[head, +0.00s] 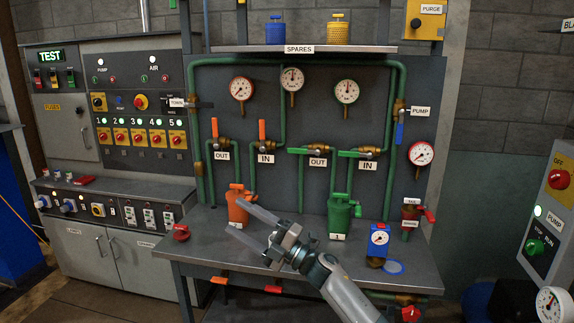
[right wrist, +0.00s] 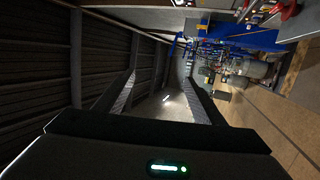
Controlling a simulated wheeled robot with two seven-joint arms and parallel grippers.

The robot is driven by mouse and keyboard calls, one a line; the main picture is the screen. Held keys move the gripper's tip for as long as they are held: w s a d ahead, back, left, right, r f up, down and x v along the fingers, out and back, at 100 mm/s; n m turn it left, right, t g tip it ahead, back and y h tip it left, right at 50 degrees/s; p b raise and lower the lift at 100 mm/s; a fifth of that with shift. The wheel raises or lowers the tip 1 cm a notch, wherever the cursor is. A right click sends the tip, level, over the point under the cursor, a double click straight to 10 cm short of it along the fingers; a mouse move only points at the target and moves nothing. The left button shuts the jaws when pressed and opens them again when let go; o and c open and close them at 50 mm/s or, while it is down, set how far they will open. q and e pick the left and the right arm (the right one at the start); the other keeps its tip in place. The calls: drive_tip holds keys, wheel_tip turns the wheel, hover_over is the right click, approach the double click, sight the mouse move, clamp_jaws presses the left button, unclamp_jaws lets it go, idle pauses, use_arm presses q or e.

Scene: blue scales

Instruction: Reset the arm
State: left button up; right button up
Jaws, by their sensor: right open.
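My right gripper (head: 245,219) is over the workbench in the head view, its arm coming in from the lower right. Its two fingers are spread and nothing is between them. In the right wrist view the fingers (right wrist: 160,97) are also apart and empty, with the room beyond them. An orange canister (head: 238,205) stands on the bench just behind the fingertips; whether they touch it I cannot tell. My left gripper is not in view.
The metal bench (head: 205,245) also holds a green canister (head: 339,213), a blue gauge box (head: 378,240) and a small red-topped container (head: 410,218). A pipe panel (head: 320,115) stands behind. A control cabinet (head: 110,120) is at left and a control box (head: 549,225) at right.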

drive_tip(key=d+f+m+t+h, duration=0.35)
drive_tip(key=f+m, duration=0.25)
drive_tip(key=f, duration=0.6)
drive_tip(key=d+f+m+t+h, duration=0.35)
drive_tip(key=d+f+m, duration=0.2)
drive_tip(key=f, duration=0.55)
drive_tip(key=s+d+f+m+h, duration=0.2)
drive_tip(key=s+d+f+m, duration=0.15)
drive_tip(key=f, duration=0.45)
drive_tip(key=s+d+f+m+g+h, duration=0.1)
drive_tip(key=s+d+f+m+h, duration=0.2)
drive_tip(key=f, duration=0.6)
drive_tip(key=s+d+f+m+h, duration=0.2)
drive_tip(key=s+f, duration=0.3)
drive_tip(key=f, duration=0.3)
drive_tip(key=s+d+f+m+g+h, duration=0.1)
drive_tip(key=s+d+f+m+g, duration=0.1)
drive_tip(key=s+f, duration=0.7)
drive_tip(key=s+d+f+m+g+h, duration=0.2)
drive_tip(key=s+d+f, duration=0.4)
drive_tip(key=s, duration=1.4)
drive_tip(key=s+d+f+m+g+h, duration=0.2)
drive_tip(key=s+d+f+m+g, duration=0.2)
drive_tip(key=s+f, duration=1)
drive_tip(key=shift+s+d+f+g, duration=0.2)
drive_tip(key=shift+s+d+g, duration=0.2)
drive_tip(key=shift+s+g, duration=0.15)
